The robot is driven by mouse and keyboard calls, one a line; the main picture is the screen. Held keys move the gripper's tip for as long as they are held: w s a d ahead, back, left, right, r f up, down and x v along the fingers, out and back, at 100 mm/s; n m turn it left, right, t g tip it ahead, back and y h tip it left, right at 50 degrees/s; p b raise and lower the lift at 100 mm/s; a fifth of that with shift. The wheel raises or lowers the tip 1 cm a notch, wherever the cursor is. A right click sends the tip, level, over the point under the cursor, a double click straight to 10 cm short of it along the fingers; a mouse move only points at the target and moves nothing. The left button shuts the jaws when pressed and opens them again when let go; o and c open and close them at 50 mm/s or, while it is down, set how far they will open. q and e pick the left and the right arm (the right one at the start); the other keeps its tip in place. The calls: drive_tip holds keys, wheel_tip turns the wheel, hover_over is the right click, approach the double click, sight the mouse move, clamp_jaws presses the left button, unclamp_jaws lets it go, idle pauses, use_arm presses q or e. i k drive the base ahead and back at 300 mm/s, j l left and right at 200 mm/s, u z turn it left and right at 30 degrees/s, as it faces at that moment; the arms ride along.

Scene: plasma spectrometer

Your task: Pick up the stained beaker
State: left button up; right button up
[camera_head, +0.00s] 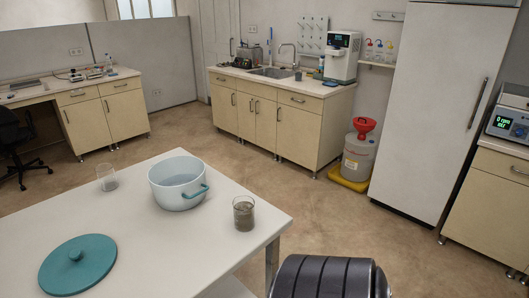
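A glass beaker (243,213) with brownish-grey staining or contents stands upright near the right corner of the white table (165,250). It is the darker of two glass vessels there. A clear glass beaker (107,178) stands at the table's left back edge. Neither of my grippers is in view.
A white pot (177,181) with teal handles stands between the two glass vessels, close to the stained one. Its teal lid (77,264) lies at the front left. The table's front middle is clear. Behind are a sink counter (284,86) and open floor.

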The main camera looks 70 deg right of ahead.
sight(243, 206)
drive_tip(key=z, duration=1.9)
